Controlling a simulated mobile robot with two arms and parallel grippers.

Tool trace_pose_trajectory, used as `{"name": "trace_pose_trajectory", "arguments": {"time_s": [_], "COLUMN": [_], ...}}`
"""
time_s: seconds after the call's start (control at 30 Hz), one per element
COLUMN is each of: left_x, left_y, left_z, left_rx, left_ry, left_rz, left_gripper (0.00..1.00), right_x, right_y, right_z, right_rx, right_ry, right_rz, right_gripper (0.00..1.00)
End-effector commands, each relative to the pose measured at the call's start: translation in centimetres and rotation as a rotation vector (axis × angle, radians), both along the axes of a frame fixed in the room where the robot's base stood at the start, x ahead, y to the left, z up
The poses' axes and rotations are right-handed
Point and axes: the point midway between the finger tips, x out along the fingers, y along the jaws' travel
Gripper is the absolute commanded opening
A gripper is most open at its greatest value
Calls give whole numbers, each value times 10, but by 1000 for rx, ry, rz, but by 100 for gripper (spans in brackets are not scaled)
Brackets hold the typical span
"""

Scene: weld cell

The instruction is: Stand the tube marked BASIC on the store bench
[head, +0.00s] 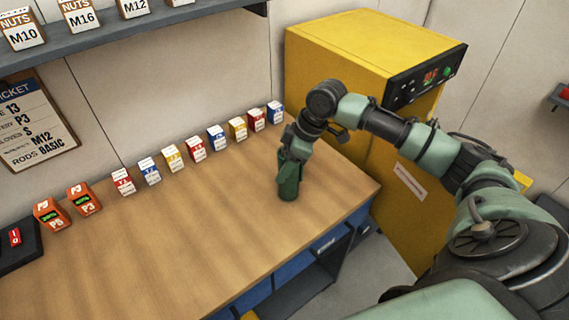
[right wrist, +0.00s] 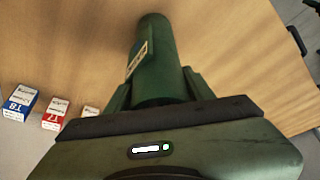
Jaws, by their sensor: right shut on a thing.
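A dark green tube (head: 288,187) is in my right gripper (head: 289,160) above or on the right end of the wooden bench (head: 150,255). In the right wrist view the green tube (right wrist: 154,55) stands out between the two fingers of my right gripper (right wrist: 158,90), which is shut on it. A pale label shows on its side, but its writing is too small to read. In the head view the tube looks roughly upright, and I cannot tell whether its lower end touches the bench. My left gripper is not in view.
Several small numbered boxes (head: 196,149) line the bench's back edge. Two orange P3 and P5 boxes (head: 84,198) are at left. A yellow machine (head: 350,60) stands beyond the bench's right end. A ticket board (head: 35,120) reads "RODS BASIC". The bench's middle is clear.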

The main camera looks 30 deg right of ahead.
Motion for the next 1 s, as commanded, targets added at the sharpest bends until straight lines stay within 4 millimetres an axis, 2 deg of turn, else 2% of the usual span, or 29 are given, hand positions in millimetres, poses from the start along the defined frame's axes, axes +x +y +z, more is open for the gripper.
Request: {"name": "trace_pose_trajectory", "arguments": {"time_s": [0.2, 0.23, 0.3, 0.6, 0.73, 0.87, 1.0], "left_x": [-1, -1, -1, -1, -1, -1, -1], "left_y": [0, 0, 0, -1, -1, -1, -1], "left_z": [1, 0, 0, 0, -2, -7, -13], "left_rx": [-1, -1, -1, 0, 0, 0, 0], "left_ry": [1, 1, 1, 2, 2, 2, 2], "left_rz": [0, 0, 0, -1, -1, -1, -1], "left_gripper": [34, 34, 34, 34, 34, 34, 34], "right_x": [1, 0, 0, 0, -1, -6, -13], "right_y": [0, 0, 0, 0, -1, -8, -17], "right_z": [1, -2, -2, -1, 5, 24, 53], "right_rx": [2, 1, 1, 1, 1, -1, -1], "right_ry": [-5, 1, 0, 1, -1, -4, -5], "right_rz": [0, 0, 0, 0, 0, 0, 0], "right_gripper": [0, 56, 75, 75, 75, 75, 75]}}
